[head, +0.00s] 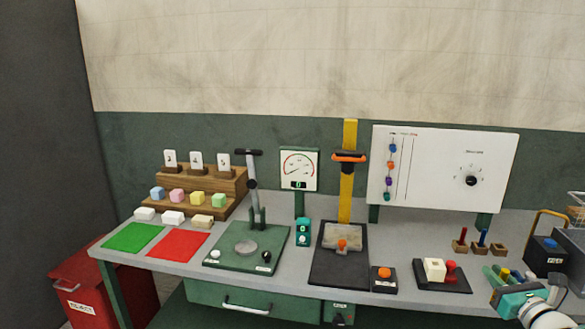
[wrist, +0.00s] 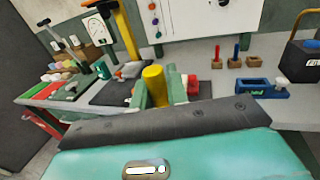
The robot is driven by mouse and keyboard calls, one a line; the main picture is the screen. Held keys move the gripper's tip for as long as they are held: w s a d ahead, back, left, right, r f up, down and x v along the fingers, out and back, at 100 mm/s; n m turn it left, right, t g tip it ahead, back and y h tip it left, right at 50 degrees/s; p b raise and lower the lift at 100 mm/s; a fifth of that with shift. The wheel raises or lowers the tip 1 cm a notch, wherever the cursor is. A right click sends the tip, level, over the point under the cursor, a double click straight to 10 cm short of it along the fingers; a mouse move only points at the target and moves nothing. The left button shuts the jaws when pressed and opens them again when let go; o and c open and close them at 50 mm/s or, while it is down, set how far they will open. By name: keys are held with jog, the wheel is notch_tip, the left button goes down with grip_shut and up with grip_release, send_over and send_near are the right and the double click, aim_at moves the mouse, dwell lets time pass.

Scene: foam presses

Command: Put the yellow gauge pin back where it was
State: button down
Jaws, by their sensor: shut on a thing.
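My gripper (wrist: 156,92) is shut on the yellow gauge pin (wrist: 153,84), which stands up between its green fingers in the wrist view. In the head view my gripper (head: 499,280) is at the far right of the bench, with the yellow pin (head: 505,273) showing small at its fingers. Three small wooden blocks stand in a row at the back right. The left block (head: 460,247) holds a red pin (head: 463,234). The middle block (head: 480,248) holds a blue pin (head: 483,236). The right block (head: 499,250) has no pin; it also shows in the wrist view (wrist: 257,63).
A black plate (head: 458,287) with a cream block and a red knob lies left of my gripper. A blue fixture (wrist: 250,90) with a pale knob is right of my gripper. A white panel (head: 440,190) stands behind.

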jog(key=w+a+f+n+y, duration=0.1)
jog(key=w+a+f, duration=0.3)
jog(key=a+f, duration=0.35)
jog(key=w+a+f+y, duration=0.1)
jog(key=w+a+f, duration=0.4)
jog(key=a+f, duration=0.3)
jog(key=a+f+h, duration=0.2)
jog(key=a+f, duration=1.4)
jog(key=a, duration=0.3)
jog(key=shift+s+a+m, duration=0.3)
jog(key=shift+s+m, duration=0.1)
jog(key=shift+s, duration=0.05)
jog(key=shift+d+f, duration=0.1)
jog(key=shift+d, duration=0.05)
